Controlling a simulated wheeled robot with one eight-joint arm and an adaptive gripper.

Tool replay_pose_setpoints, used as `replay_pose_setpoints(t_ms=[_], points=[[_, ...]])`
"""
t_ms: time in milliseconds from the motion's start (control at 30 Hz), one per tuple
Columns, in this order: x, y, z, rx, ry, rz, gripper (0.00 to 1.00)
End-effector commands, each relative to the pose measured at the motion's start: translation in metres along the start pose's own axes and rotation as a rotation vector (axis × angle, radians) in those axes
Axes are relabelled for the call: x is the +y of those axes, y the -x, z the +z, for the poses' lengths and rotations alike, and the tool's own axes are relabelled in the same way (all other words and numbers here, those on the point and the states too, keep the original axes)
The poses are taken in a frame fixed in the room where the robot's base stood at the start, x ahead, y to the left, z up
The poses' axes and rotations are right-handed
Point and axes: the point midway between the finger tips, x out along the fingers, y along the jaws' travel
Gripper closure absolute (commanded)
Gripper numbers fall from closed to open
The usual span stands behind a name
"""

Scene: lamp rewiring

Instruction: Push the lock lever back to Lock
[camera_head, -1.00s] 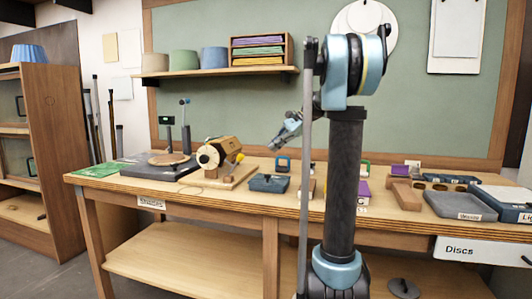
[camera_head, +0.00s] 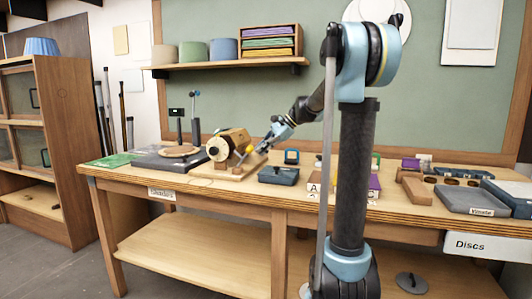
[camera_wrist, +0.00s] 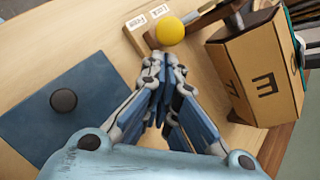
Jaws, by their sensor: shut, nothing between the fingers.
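The lock lever's round yellow knob (camera_wrist: 169,31) shows near the top of the wrist view, beside a small wooden plate (camera_wrist: 150,28) lettered LOCK and FREE. I cannot tell exactly which word the lever stands at. In the head view the knob (camera_head: 249,149) is at the right side of the wooden drum device (camera_head: 233,139). My gripper (camera_wrist: 165,72) is shut and empty, with its fingertips just short of the knob in the wrist view. In the head view my gripper (camera_head: 265,147) is just right of the knob; contact cannot be told.
The lettered wooden drum (camera_wrist: 260,80) stands close on the right in the wrist view. A blue lidded box (camera_wrist: 40,125) with a dark knob lies to the left, and it shows in the head view (camera_head: 278,175) too. Bare bench lies between them.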

Motion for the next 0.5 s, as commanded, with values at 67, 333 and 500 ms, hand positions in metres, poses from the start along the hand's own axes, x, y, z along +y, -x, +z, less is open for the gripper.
replay_pose_setpoints(t_ms=[67,333,500], points=[[0.0001,0.0,0.0004,0.0,0.0,0.0,1.0],[-0.0001,0.0003,0.0002,0.002,-0.001,0.002,1.0],[-0.0027,0.0015,0.0026,0.024,-0.007,0.023,1.0]])
